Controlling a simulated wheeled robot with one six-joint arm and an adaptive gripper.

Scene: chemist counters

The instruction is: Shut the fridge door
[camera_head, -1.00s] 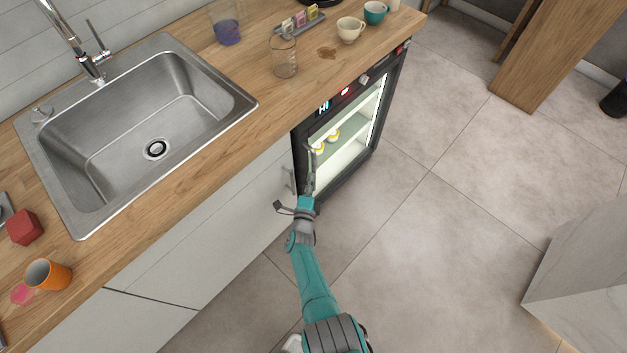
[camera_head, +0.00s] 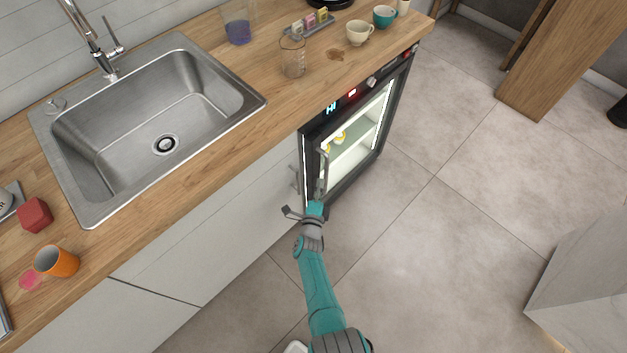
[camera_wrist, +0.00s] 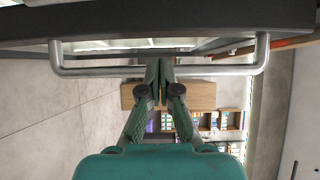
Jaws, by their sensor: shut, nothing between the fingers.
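The small dark-framed fridge (camera_head: 396,92) stands under the counter, its inside lit, with yellow-and-white items (camera_head: 339,138) on a shelf behind the glass. Its door looks almost flush with the front; I cannot tell whether a narrow gap is left. The upright metal handle (camera_head: 325,165) is on the door's left side. In the wrist view the handle bar (camera_wrist: 100,72) crosses the frame below the dark door edge (camera_wrist: 160,20). My gripper (camera_wrist: 159,72) is shut and empty, its fingertips at the middle of the handle bar; contact is unclear. In the head view my gripper (camera_head: 321,192) is at the handle's lower part.
The wooden counter (camera_head: 225,135) runs above the fridge, with a sink (camera_head: 110,110), glass beaker (camera_head: 293,57), cups (camera_head: 359,32) and orange cup (camera_head: 57,262). White cabinets (camera_head: 215,230) adjoin the fridge on the left. The tiled floor (camera_head: 430,240) in front is clear. A pale block (camera_head: 590,280) stands at right.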

